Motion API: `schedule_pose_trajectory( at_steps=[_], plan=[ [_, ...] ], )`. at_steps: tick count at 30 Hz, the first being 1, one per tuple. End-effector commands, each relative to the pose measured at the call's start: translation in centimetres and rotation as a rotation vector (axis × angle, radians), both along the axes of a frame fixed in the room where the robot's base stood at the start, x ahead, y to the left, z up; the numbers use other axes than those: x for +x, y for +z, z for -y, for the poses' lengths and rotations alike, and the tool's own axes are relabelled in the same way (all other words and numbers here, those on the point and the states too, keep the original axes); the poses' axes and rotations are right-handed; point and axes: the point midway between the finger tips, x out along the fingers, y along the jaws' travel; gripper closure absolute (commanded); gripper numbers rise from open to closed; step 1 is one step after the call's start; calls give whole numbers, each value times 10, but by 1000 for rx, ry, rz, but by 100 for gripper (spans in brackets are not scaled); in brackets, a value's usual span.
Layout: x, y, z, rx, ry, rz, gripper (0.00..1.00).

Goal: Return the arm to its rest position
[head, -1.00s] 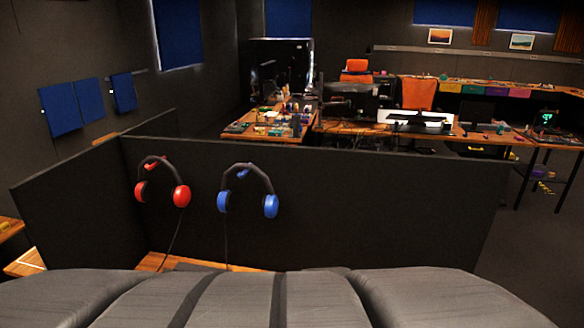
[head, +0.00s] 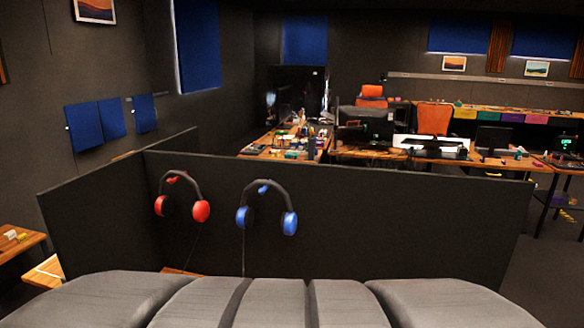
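My arm and my gripper do not show in the head view. No trackball or trackball panel can be made out. A dark partition (head: 400,225) stands across the middle of the view. A red headset (head: 201,211) and a blue headset (head: 290,223) hang on it side by side from small hooks, each with a cable hanging down. A grey padded surface (head: 270,305) fills the bottom edge and hides what lies low behind it.
A wooden desk (head: 42,272) stands at the left edge. Beyond the partition are cluttered desks with monitors (head: 365,122) and an orange chair (head: 433,118). Dark open floor (head: 540,262) lies to the right of the partition.

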Motion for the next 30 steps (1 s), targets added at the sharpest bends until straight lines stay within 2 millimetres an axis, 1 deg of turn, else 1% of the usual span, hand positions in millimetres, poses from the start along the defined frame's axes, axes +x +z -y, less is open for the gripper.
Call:
schedule_pose_trajectory(
  at_steps=[1,3,6,13,23,30],
  plan=[
    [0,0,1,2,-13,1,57],
    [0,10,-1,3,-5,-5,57],
    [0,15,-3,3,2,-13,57],
    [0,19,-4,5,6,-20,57],
    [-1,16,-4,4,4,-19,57],
    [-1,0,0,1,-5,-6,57]
  ],
)
